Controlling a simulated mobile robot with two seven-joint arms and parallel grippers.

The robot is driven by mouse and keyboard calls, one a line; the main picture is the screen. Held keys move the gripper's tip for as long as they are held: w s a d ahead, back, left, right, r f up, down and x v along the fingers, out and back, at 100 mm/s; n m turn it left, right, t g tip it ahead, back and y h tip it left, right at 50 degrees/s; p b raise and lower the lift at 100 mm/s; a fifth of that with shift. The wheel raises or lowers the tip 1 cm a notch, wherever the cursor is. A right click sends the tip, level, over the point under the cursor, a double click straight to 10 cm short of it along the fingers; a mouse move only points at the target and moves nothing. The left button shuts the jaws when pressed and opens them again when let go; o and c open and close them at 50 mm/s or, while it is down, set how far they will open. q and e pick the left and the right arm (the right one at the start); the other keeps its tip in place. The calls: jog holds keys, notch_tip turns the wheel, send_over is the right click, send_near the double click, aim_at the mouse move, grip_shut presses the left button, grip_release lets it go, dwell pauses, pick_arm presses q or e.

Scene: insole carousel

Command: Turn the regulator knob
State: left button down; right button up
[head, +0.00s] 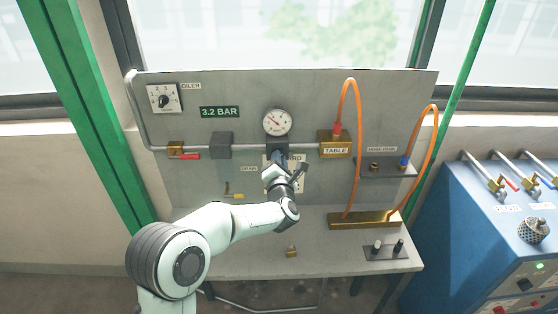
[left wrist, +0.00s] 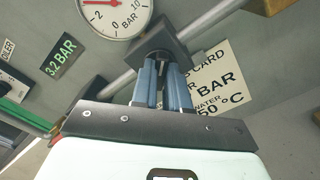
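The regulator is a dark block (left wrist: 172,38) on the grey pipe, under the round white pressure gauge (head: 277,122). The gauge also shows at the top of the left wrist view (left wrist: 115,12). The regulator knob (left wrist: 158,54) is a dark round part on the block's underside, partly hidden by my fingers. My left gripper (head: 277,158) is raised to it from below. In the left wrist view its two blue fingers (left wrist: 161,68) stand a little apart, with their tips at the knob. Whether they press on it is hidden. My right gripper is not in view.
A green 3.2 BAR sign (head: 220,112) and a dial (head: 163,98) are on the panel at left. A card (left wrist: 215,85) is behind the gripper, partly hidden. Orange hoses (head: 358,130) loop at right above a brass block (head: 365,220). A blue cabinet (head: 470,235) stands far right.

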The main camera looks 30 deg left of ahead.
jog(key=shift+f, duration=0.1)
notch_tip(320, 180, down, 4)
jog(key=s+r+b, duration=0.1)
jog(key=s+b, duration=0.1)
jog(key=b, duration=0.1)
pick_arm(q)
jog(key=m+p, duration=0.1)
jog(key=m, duration=0.9)
jog(key=m+p, duration=0.2)
jog(key=m, duration=0.8)
jog(key=m+p, duration=0.2)
jog(key=m, duration=0.8)
jog(key=shift+s+a+f, duration=0.1)
jog(key=shift+a+f, duration=0.1)
jog(key=shift+f, duration=0.1)
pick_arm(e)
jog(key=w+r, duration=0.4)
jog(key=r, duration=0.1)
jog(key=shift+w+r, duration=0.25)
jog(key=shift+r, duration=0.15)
